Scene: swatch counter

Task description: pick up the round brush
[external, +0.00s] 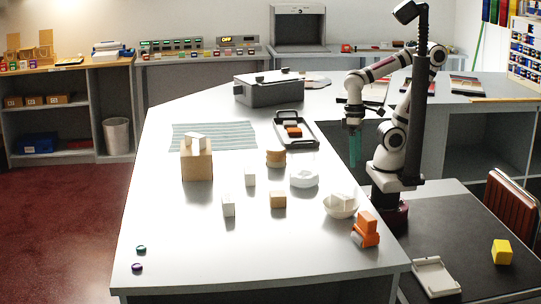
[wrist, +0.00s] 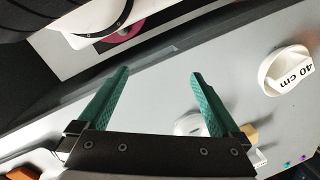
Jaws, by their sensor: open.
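No thing is clearly recognisable as the round brush. A small round tan thing in layers (external: 275,158), below the black tray, could be it, but it is too small to tell. My gripper (external: 354,163) points down beside the counter's right edge, to the right of that thing and apart from it. In the wrist view, my gripper (wrist: 159,78) has its two green fingers wide apart with nothing held between them.
A black tray (external: 310,140) holds small blocks. A tan box (external: 196,166), white blocks (external: 250,178) and a tan block (external: 278,199) stand around. The counter's front is mostly clear.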

